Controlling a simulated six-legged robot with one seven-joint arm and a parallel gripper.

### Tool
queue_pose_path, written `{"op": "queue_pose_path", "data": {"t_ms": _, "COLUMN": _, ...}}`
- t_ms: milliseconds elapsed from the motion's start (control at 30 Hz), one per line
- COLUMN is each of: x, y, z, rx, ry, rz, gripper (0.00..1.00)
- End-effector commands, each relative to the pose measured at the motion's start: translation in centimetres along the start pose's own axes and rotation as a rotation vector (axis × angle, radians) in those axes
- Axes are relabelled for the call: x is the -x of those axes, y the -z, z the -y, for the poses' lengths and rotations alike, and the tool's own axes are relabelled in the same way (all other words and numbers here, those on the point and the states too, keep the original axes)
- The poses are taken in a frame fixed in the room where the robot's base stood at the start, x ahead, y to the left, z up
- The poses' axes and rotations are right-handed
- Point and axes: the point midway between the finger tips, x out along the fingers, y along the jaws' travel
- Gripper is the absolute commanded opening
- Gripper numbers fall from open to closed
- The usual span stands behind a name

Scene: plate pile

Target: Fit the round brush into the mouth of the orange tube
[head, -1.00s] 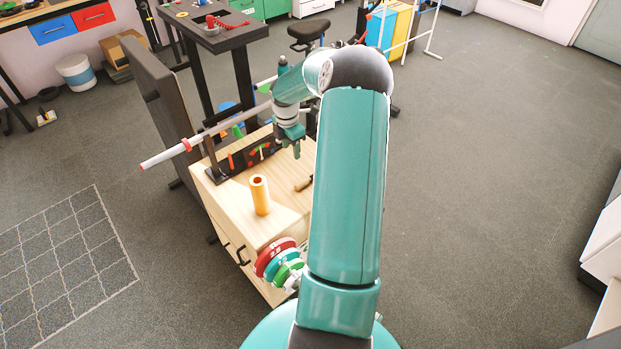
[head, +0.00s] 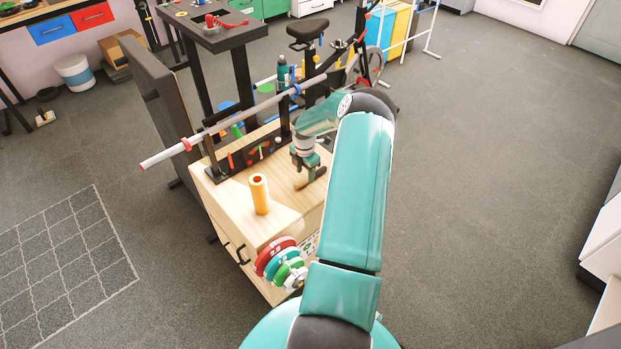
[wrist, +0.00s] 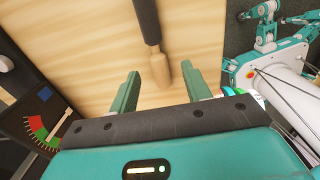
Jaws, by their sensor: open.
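The orange tube (head: 260,195) stands upright on the wooden cabinet top, its open mouth facing up. The brush lies on the wood to the right of the tube; in the wrist view it has a dark cylindrical part (wrist: 147,20) and a pale wooden part (wrist: 160,70). My gripper (head: 306,172) is over the brush, pointing down, with its fingers apart and nothing held. In the wrist view the wooden part shows between the two teal fingers (wrist: 160,75). The head view partly hides the brush behind my gripper. The tube is not in the wrist view.
A long grey bar (head: 230,121) runs above the back of the cabinet, over a black panel (head: 248,155) with coloured gauges. Coloured discs (head: 278,262) hang at the cabinet's front. Bare wood (head: 232,193) surrounds the tube. An exercise bike (head: 310,30) stands behind.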

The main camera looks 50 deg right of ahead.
Motion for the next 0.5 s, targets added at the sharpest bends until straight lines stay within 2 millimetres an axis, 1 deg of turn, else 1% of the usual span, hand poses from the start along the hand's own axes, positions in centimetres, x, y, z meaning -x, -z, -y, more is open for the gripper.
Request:
{"op": "queue_pose_path", "data": {"t_ms": 33, "x": -1.0, "y": 0.0, "z": -0.1, "rx": 0.001, "ry": 0.002, "rz": -0.003, "gripper": 0.48}}
{"op": "queue_pose_path", "data": {"t_ms": 200, "x": -3.2, "y": -0.1, "z": -0.2, "rx": 0.0, "ry": 0.0, "rz": -0.001, "gripper": 0.48}}
{"op": "queue_pose_path", "data": {"t_ms": 300, "x": -3.7, "y": -0.1, "z": -0.2, "rx": 0.0, "ry": 0.0, "rz": -0.001, "gripper": 0.48}}
{"op": "queue_pose_path", "data": {"t_ms": 467, "x": -3.7, "y": -0.1, "z": -0.2, "rx": 0.0, "ry": 0.0, "rz": 0.0, "gripper": 0.48}}
{"op": "queue_pose_path", "data": {"t_ms": 500, "x": -3.7, "y": -0.1, "z": -0.2, "rx": 0.0, "ry": 0.0, "rz": 0.0, "gripper": 0.46}}
